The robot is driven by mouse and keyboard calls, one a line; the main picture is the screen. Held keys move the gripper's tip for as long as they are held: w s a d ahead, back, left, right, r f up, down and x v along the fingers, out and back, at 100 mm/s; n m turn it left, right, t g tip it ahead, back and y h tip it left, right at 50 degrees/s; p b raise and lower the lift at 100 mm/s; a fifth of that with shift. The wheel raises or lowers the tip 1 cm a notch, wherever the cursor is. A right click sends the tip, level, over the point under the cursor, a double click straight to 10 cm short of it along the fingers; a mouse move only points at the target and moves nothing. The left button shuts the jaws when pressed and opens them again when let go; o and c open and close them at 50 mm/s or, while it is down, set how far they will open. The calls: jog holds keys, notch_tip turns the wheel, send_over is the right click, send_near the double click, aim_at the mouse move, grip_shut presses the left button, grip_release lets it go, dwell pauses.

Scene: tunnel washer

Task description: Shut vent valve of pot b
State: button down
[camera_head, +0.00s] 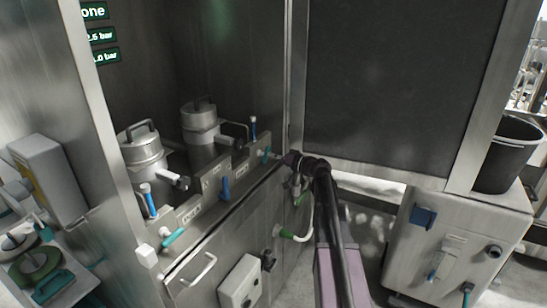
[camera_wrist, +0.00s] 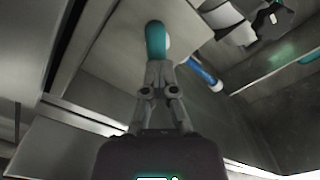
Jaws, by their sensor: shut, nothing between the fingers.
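Two grey lidded pots stand in the steel cabinet in the head view, a nearer left pot (camera_head: 143,158) and a farther right pot (camera_head: 200,125). I cannot read which is pot b. The valve panel before them carries a small teal handle (camera_head: 265,156) at its right end and a blue handle (camera_head: 253,128) above. My gripper (camera_head: 279,157) is at the panel's right end, by that teal handle. In the wrist view my gripper (camera_wrist: 158,68) is shut and empty, its tips at the lower end of a teal handle (camera_wrist: 155,38); contact is unclear. A blue handle (camera_wrist: 206,74) lies to the right.
A white grab bar (camera_head: 198,270) and a grey box (camera_head: 239,283) project below. A black bucket (camera_head: 508,155) stands on a machine at right.

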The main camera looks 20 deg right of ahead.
jog(key=m, duration=0.5)
jog(key=shift+w+a, duration=0.15)
jog(key=shift+w, duration=0.1)
jog(key=m, duration=0.4)
jog(key=shift+s+a+m, duration=0.1)
jog(key=shift+m, duration=0.3)
jog(key=shift+f, duration=0.1)
jog(key=c, duration=0.6)
grip_release()
jog(key=o, duration=0.6)
jog(key=shift+a+f, duration=0.1)
jog(key=shift+a, duration=0.05)
jog(key=shift+d, duration=0.2)
jog(key=shift+d, duration=0.1)
